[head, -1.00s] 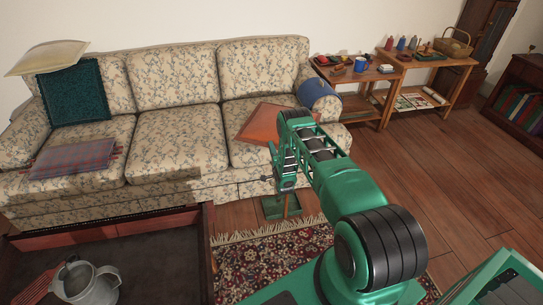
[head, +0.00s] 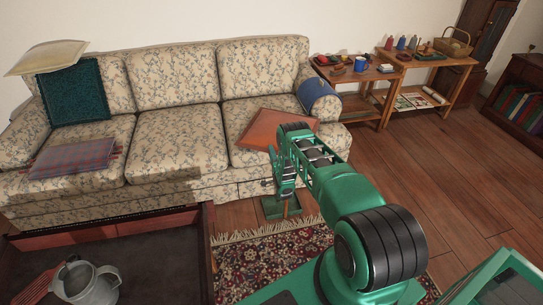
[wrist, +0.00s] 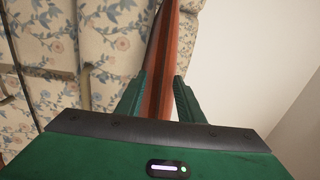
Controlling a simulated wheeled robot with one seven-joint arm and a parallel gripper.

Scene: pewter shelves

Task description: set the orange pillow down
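The orange pillow (head: 265,128) is a flat orange-brown square at the sofa's right seat, partly hidden by my arm in the head view. In the wrist view the pillow (wrist: 161,75) shows edge-on between the two green fingers. My gripper (wrist: 160,78) is closed on its edge. The floral sofa (head: 175,130) lies behind the pillow; I cannot tell whether the pillow touches the seat.
A blue bolster (head: 318,92) lies by the sofa's right arm. A plaid cushion (head: 75,158), teal cushion (head: 75,95) and cream cushion (head: 48,58) are at the left. The middle seat (head: 175,142) is clear. A dark table (head: 130,265) with a watering can (head: 85,283) stands in front.

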